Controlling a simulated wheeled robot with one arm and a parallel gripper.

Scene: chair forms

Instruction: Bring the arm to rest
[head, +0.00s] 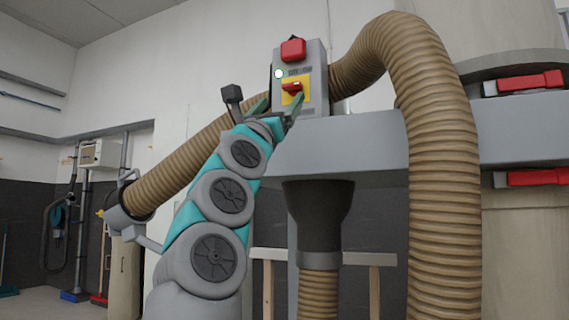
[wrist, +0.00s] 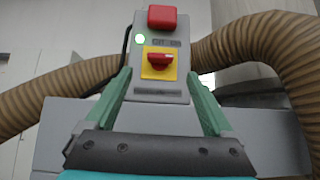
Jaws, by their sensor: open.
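My arm reaches up from the bottom of the head view. My gripper (head: 281,101) is at its end, in front of a grey switch box (head: 314,78). In the wrist view my gripper (wrist: 160,85) has its two green fingers spread wide, one on each side of the lower part of the box (wrist: 160,97). Nothing is seen between the fingertips but the box face behind. The box has a red button (head: 293,50) on top, a red rotary switch (head: 292,87) on a yellow plate, and a lit pale light (head: 279,74). I cannot tell whether a finger touches the box.
A thick ribbed brown hose (head: 440,170) arches down right of the box; another hose (head: 185,165) runs behind my arm. A grey metal beam (head: 360,145) lies below the box, with a black funnel (head: 318,205) under it. Red latches (head: 525,83) sit at right.

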